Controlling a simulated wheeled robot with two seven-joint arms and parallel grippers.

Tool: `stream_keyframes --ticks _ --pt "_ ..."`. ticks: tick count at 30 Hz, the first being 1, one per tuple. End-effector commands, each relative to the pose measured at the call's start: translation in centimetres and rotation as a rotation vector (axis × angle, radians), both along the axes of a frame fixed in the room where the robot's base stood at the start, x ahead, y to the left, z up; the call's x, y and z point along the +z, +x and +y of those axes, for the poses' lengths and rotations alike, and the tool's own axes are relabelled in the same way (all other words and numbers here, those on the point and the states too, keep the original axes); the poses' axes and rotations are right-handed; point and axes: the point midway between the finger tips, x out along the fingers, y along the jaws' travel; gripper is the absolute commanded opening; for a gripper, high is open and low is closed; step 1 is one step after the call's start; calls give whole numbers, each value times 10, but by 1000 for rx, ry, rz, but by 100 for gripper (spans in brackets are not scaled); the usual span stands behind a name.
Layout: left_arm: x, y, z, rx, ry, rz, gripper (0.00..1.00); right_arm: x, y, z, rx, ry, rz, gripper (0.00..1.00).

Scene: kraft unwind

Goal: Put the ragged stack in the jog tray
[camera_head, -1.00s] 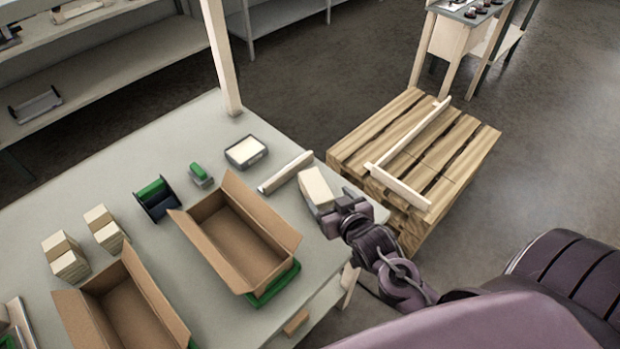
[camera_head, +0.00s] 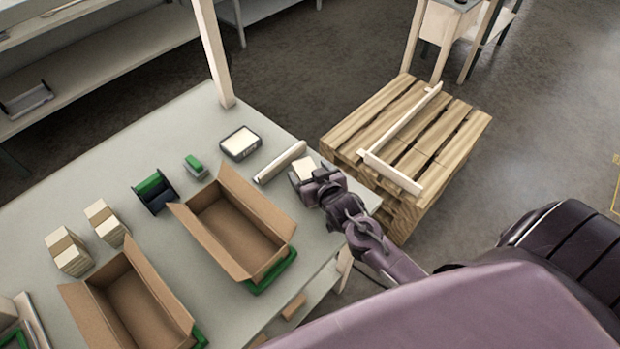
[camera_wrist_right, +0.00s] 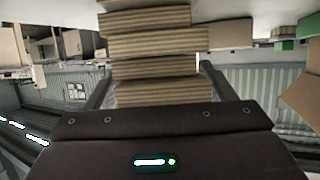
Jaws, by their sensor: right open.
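The ragged stack (camera_head: 303,167) stands near the right edge of the grey table, partly hidden by my right gripper. In the right wrist view it is a pile of brown layers (camera_wrist_right: 155,67), unevenly offset sideways. My right gripper (camera_head: 309,178) is open at the stack, with a dark finger on either side in the wrist view (camera_wrist_right: 157,88). I cannot tell whether either finger touches it. I cannot tell for certain which item is the jog tray; a shallow dark-rimmed tray (camera_head: 227,154) with pale contents lies further back. My left gripper is not in view.
A pale bar (camera_head: 280,162) lies just left of the stack. Two open cardboard boxes (camera_head: 238,232) (camera_head: 137,305) and two banded stacks (camera_head: 68,252) (camera_head: 105,223) occupy the table's left and front. A wooden pallet (camera_head: 440,145) with pale rails stands beyond the right edge. A post (camera_head: 212,55) rises at the back.

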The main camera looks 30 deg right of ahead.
Motion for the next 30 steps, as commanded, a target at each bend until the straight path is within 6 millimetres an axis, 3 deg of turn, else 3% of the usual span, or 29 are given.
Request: stream_keyframes --ticks 2,14,23,30 --pt "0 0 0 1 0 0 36 0 0 0 0 0 0 74" --pt "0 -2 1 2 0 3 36 1 0 0 0 1 -1 21" --pt "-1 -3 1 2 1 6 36 4 0 0 0 0 -2 21" --pt "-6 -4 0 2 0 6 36 30 0 0 1 0 -5 21"
